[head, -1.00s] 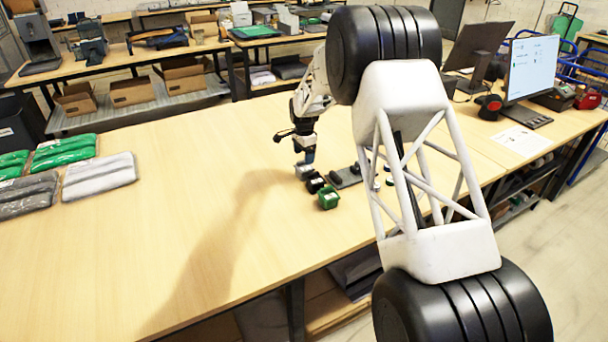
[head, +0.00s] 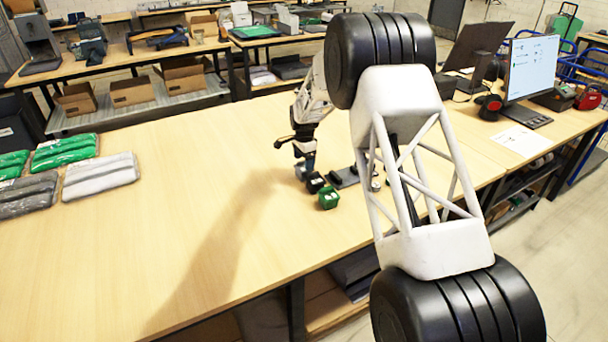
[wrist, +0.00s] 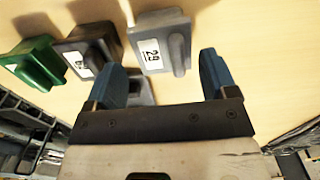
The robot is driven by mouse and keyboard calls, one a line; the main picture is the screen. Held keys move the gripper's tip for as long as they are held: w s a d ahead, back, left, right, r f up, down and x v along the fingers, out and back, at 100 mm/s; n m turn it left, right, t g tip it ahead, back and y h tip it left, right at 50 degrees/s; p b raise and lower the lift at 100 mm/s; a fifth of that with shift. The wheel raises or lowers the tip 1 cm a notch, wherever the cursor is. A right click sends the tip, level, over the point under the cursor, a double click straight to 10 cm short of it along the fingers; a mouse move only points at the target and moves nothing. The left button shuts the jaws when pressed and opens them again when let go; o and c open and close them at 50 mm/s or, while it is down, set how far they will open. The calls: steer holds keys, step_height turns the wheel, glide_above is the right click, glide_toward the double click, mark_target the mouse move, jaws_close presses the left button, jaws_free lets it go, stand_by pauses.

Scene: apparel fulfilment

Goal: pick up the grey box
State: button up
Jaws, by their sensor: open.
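The grey box (wrist: 150,22) lies on the table with a white label reading 29 and a raised ridge on top. In the wrist view my gripper (wrist: 160,64) is open, its two blue fingers apart. The box is just ahead of the fingertips and between their lines, and nothing is held. In the head view my gripper (head: 308,162) is low over the table and partly hides the grey box (head: 299,171). I cannot tell the exact height of the fingertips above the table.
A black box (wrist: 98,42) and a green box (wrist: 42,58) stand in a row left of the grey box. A dark grey object (head: 345,177) lies right of the row. Packed garments (head: 100,176) lie at the left; the middle table is clear.

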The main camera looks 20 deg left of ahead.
steer(key=shift+w+f, duration=0.15)
steer(key=shift+f, duration=2.45)
steer(key=c, duration=0.7)
steer(key=shift+r, duration=0.15)
steer(key=shift+r, duration=4.9)
steer(key=w+d+f, duration=0.1)
steer(key=w+d, duration=0.2)
steer(key=d, duration=1.2)
steer(key=shift+d, duration=0.25)
